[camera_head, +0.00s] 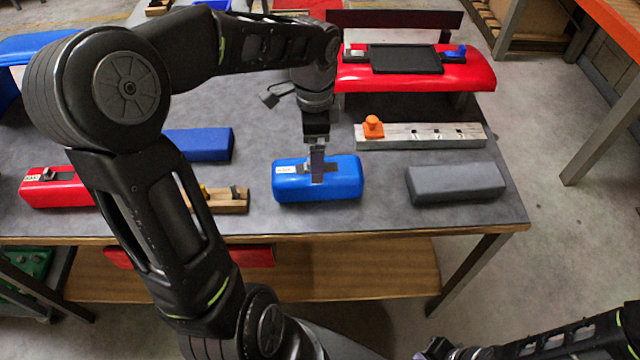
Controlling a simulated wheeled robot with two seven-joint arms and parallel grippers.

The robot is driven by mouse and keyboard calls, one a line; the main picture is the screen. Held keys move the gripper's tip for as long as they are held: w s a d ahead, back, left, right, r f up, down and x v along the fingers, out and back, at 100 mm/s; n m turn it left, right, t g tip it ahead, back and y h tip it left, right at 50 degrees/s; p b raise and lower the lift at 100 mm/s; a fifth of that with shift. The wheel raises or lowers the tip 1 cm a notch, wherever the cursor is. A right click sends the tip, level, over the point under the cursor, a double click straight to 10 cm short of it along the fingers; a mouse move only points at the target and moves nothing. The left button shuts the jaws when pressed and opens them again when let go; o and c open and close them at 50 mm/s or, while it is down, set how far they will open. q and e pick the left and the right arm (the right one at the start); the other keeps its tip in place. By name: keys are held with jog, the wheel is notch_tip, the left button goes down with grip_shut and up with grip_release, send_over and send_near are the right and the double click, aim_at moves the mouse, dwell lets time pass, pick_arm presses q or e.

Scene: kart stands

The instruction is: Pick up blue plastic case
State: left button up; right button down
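A blue plastic case (345,180) with rounded edges and a small white label lies on the table near its front edge. My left gripper (318,176) points straight down at the middle of the case's top. Its grey fingers are seen edge-on and overlap the top of the case. I cannot tell whether they are open or shut on it. A second blue block (205,145) lies further back on the left, partly behind my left arm. My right arm shows at the bottom right; its gripper end is dark and cut off by the frame edge.
A grey block (457,184) lies right of the case. Behind it is a grey bar (420,136) with an orange piece (373,127). A wooden tool (222,200) and a red case (58,188) lie left. A red stand (467,76) holds a black tray (405,59) behind.

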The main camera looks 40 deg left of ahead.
pick_arm(q)
jog(key=shift+f, duration=0.5)
jog(key=shift+f, duration=1.3)
jog(key=shift+d+f, duration=0.2)
jog(key=shift+f, duration=2.4)
jog(key=c, duration=1.7)
jog(key=shift+r, duration=0.15)
jog(key=shift+c, duration=0.2)
notch_tip(320, 180, up, 10)
jog(key=shift+f, duration=0.1)
